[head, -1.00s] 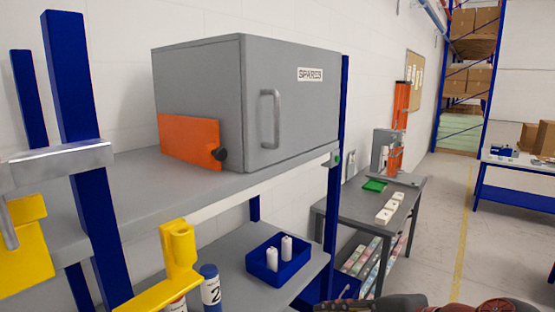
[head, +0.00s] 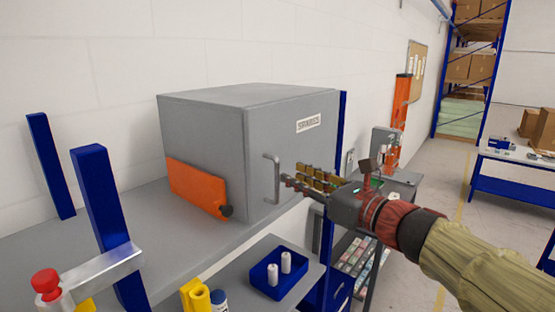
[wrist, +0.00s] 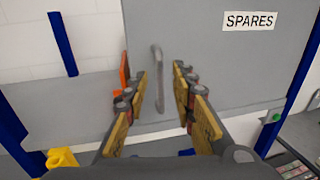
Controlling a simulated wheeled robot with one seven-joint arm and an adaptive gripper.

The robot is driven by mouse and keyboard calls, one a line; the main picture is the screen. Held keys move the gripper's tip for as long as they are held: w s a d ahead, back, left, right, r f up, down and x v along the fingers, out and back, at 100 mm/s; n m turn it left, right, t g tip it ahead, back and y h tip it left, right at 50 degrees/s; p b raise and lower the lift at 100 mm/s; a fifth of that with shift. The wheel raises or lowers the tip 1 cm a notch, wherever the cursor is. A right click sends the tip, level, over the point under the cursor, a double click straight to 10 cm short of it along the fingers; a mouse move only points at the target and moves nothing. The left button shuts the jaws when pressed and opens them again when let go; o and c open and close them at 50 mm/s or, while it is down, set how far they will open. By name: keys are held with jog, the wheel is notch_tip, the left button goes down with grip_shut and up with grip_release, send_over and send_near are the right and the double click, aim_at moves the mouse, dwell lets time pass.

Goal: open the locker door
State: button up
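The grey locker (head: 200,140) stands on the upper shelf. Its door (head: 315,150), labelled SPARES, looks shut. The door also fills much of the wrist view (wrist: 235,60). A grey vertical bar handle (head: 277,178) is near the door's left edge. In the wrist view the handle (wrist: 158,75) lies between my two fingers, beyond or just at their tips. My gripper (head: 292,174) is open, reaching in from the right with its fingertips close to the handle. I cannot tell whether either finger touches it.
Blue posts (head: 100,210) and a metal crossbar (head: 105,273) stand at the left. A blue bin with white cylinders (head: 273,282) sits on the lower shelf. A bench is behind my gripper.

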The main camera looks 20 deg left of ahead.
aim_at(279, 170)
jog(key=p+x, duration=0.1)
jog(key=x, duration=0.6)
jog(key=shift+a, duration=0.1)
jog(key=shift+c, duration=0.6)
grip_shut()
